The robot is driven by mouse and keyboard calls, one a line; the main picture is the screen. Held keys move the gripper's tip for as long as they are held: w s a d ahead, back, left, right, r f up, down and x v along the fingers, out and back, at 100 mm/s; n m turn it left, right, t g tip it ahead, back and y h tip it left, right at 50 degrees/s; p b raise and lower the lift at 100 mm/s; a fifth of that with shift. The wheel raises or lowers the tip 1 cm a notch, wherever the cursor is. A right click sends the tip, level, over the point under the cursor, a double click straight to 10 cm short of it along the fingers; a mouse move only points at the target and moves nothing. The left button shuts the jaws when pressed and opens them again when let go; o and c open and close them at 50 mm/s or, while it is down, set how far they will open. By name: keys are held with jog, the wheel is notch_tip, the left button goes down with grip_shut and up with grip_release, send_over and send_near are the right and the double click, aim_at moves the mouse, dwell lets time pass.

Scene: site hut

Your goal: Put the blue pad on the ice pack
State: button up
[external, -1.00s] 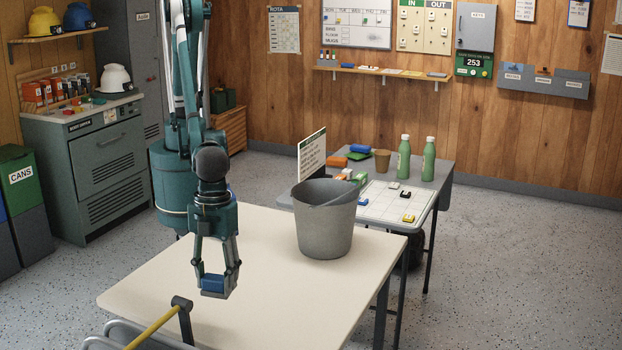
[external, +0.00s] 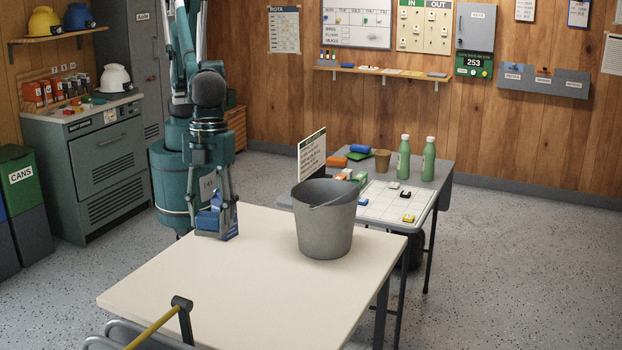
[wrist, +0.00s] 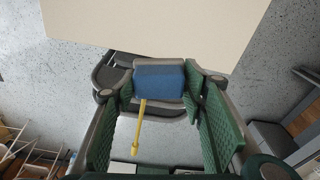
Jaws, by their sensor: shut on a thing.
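My gripper (external: 213,230) is shut on the blue pad, a small blue block. It shows between the fingers in the wrist view (wrist: 160,82). In the external view the gripper is low at the far left corner of the cream table. A blue, box-like shape with a pale mark (external: 231,226) shows right at the fingers there. The fingers partly cover it, and I cannot tell whether the pad touches it. No ice pack can be named with certainty; this shape may be it. The wrist view does not show it clearly.
A grey bucket (external: 325,225) stands on the cream table (external: 270,290), right of my gripper. A yellow-handled tool (external: 160,325) and chairs are at the near edge. The back table holds green bottles (external: 404,158), a brown cup (external: 382,160) and small blocks. The table's middle is clear.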

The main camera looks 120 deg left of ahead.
jog(key=w+a+n, duration=0.1)
jog(key=w+a, duration=0.6)
jog(key=a, duration=0.5)
jog(key=w+a+n, duration=0.2)
jog(key=w+a, duration=0.5)
jog(key=a, duration=0.6)
jog(key=w+a+n, duration=0.1)
jog(key=w+a, duration=0.7)
jog(key=a, duration=0.4)
jog(key=w+a+n, duration=0.3)
jog(key=a+n, duration=0.1)
jog(key=a, duration=3.5)
jog(key=s+a+n, duration=0.1)
jog(key=s+a, duration=0.4)
jog(key=a, duration=0.9)
jog(key=s+a+n+t+y, duration=0.15)
jog(key=s+a, duration=0.45)
jog(key=a, duration=0.8)
jog(key=s+a+n+h, duration=0.15)
jog(key=s+a, duration=0.35)
jog(key=a, duration=0.9)
jog(key=s+a+n+y, duration=0.1)
jog(key=s+a+n, duration=0.2)
jog(key=s+a, duration=1.8)
notch_tip(320, 180, down, 11)
jog(key=shift+f+p, duration=0.2)
jog(key=shift+p, duration=0.2)
